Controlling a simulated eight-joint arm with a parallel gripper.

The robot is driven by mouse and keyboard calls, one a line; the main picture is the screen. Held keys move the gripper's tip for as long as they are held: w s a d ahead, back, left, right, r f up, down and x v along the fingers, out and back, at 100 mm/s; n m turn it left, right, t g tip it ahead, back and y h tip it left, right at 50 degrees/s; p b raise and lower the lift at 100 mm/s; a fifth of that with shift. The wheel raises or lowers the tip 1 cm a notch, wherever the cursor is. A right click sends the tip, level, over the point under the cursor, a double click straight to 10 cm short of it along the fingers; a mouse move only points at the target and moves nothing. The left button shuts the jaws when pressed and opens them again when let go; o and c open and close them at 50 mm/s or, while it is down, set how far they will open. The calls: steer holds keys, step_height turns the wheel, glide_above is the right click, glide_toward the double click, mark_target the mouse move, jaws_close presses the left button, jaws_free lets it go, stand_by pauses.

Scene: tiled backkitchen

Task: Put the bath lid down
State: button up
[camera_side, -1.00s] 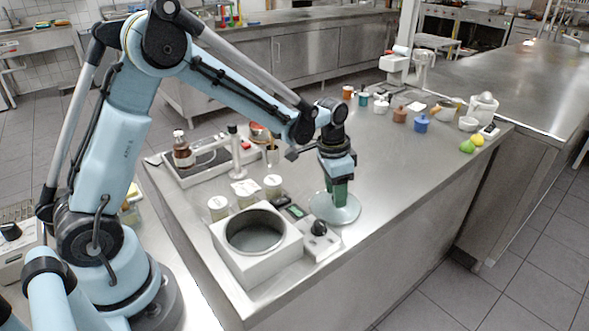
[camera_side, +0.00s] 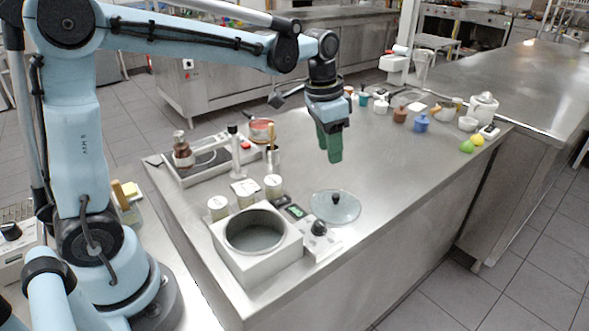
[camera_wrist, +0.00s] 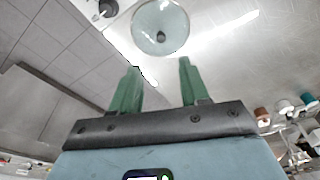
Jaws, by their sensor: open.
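The bath lid (camera_side: 346,209), a pale round glass disc with a dark knob, lies flat on the steel counter, just right of the bath. It also shows near the top of the wrist view (camera_wrist: 168,18). The bath (camera_side: 224,262) is a white square box with a round dark opening, and its opening is uncovered. My gripper (camera_side: 330,158), with green fingers, is raised above and behind the lid, apart from it. In the wrist view my gripper (camera_wrist: 160,72) has its fingers spread with nothing between them.
White-lidded jars (camera_side: 273,187) stand behind the bath. A hotplate unit (camera_side: 190,174) with a brown bottle is at the left. Small pots (camera_side: 421,123) and green and yellow fruit (camera_side: 467,146) stand at the far right. The counter's middle is clear.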

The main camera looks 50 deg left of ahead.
steer(key=s+f+n+t, duration=0.1)
steer(key=s+n+t, duration=0.3)
steer(key=s, duration=1)
steer(key=shift+a+t, duration=0.15)
steer(key=shift+t, duration=0.55)
